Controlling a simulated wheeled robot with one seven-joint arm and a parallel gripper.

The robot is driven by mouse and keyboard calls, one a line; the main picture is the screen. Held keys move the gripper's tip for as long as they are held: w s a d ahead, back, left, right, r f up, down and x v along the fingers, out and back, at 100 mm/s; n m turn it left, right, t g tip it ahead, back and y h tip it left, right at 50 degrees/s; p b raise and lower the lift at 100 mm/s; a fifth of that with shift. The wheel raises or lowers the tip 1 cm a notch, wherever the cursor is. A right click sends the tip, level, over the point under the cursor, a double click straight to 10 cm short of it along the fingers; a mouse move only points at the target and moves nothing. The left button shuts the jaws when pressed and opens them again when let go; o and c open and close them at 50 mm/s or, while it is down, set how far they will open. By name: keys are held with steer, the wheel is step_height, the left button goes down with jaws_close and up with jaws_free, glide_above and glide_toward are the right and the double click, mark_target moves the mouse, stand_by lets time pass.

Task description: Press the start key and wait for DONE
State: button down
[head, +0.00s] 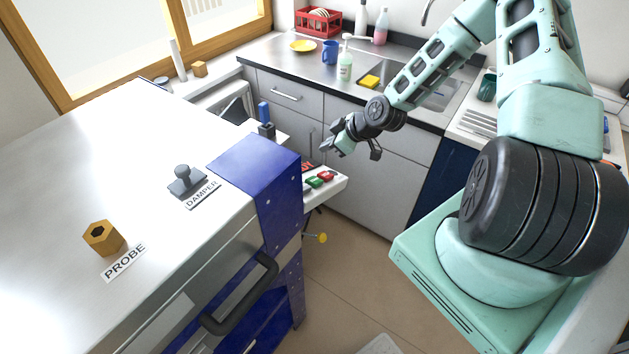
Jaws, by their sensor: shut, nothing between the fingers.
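My gripper (326,148) is shut and empty. It hangs above and just behind the kiln's small control panel (338,186), on the right side of the kiln. The panel carries a green key (313,182) and red and green keys beside it. A dark display with red characters (307,168) sits at the panel's back left; its text is too small and partly hidden to read. The gripper looks apart from the keys. I cannot tell which key is the start key.
The kiln's steel top (60,200) carries a damper knob (187,180) and a brass probe fitting (103,238). A black handle (245,295) juts from its front. Floor between is clear.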

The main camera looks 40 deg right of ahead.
mark_target(321, 180)
steer(key=a+f+b, duration=0.1)
steer(key=f, duration=0.1)
steer(key=a+f+b, duration=0.1)
steer(key=f, duration=0.1)
steer(key=s+a+f+b, duration=0.1)
steer(key=f+b, duration=0.1)
steer(key=shift+f, duration=0.4)
steer(key=shift+s+f, duration=0.1)
stand_by(1.6)
steer(key=shift+a+f+b, duration=0.15)
steer(key=shift+f+b, duration=0.15)
steer(key=shift+b, duration=0.15)
steer(key=shift+s+a+f+b, duration=0.1)
steer(key=shift+a+f+b, duration=0.1)
steer(key=shift+f+b, duration=0.25)
stand_by(0.6)
stand_by(0.4)
steer(key=shift+d+r+p, duration=0.4)
steer(key=shift+r+p, duration=0.15)
steer(key=shift+r, duration=0.3)
steer(key=shift+r, duration=0.1)
steer(key=shift+w+d+r+p, duration=0.15)
steer(key=shift+d+r+p, duration=0.2)
steer(key=shift+r+p, duration=0.3)
steer(key=shift+w+d+r+p, duration=0.2)
steer(key=shift+d+r+p, duration=0.15)
steer(key=shift+r, duration=0.45)
steer(key=shift+w+d+r+p, duration=0.15)
steer(key=shift+d+r+p, duration=0.15)
steer(key=shift+r+p, duration=0.35)
